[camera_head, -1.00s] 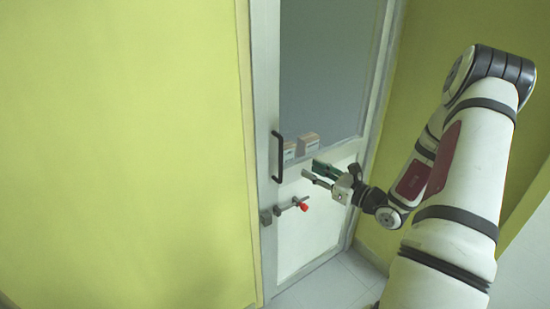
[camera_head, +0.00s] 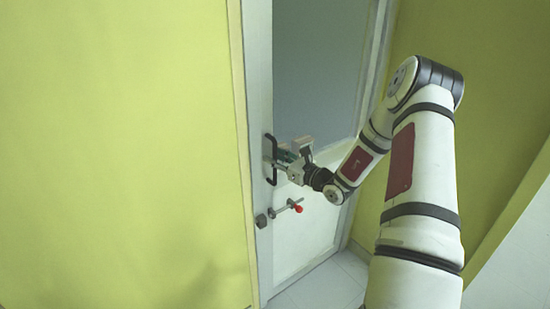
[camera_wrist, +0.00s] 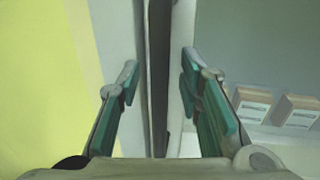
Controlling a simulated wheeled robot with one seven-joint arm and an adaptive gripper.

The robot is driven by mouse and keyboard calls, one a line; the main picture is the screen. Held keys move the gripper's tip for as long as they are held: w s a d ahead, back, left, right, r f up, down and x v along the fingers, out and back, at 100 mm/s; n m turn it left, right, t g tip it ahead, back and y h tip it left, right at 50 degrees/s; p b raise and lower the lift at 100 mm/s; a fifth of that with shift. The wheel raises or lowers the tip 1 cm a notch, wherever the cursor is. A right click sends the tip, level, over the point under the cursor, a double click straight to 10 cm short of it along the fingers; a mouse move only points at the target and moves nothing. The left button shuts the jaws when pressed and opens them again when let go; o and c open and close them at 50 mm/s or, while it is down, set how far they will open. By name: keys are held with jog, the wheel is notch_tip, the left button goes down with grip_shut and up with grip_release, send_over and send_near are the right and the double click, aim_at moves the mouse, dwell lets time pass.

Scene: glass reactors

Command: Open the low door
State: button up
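The door (camera_head: 301,238) has a pale frame, a grey glass upper panel and a white lower panel, and it looks closed. Its black vertical handle (camera_head: 271,160) is on the left side. My gripper (camera_head: 278,160) is at the handle. In the wrist view, its two green-padded fingers (camera_wrist: 160,85) are open on either side of the dark handle bar (camera_wrist: 158,60), with gaps on both sides. Below the handle is a metal bolt with a red knob (camera_head: 298,209). My gripper partly hides the handle in the head view.
Yellow-green walls (camera_head: 120,150) flank the door on both sides. Tiled floor (camera_head: 335,280) lies at its foot. Small boxes (camera_wrist: 250,104) show behind the glass in the wrist view.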

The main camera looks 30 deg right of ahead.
jog(key=shift+w, duration=0.1)
grip_shut()
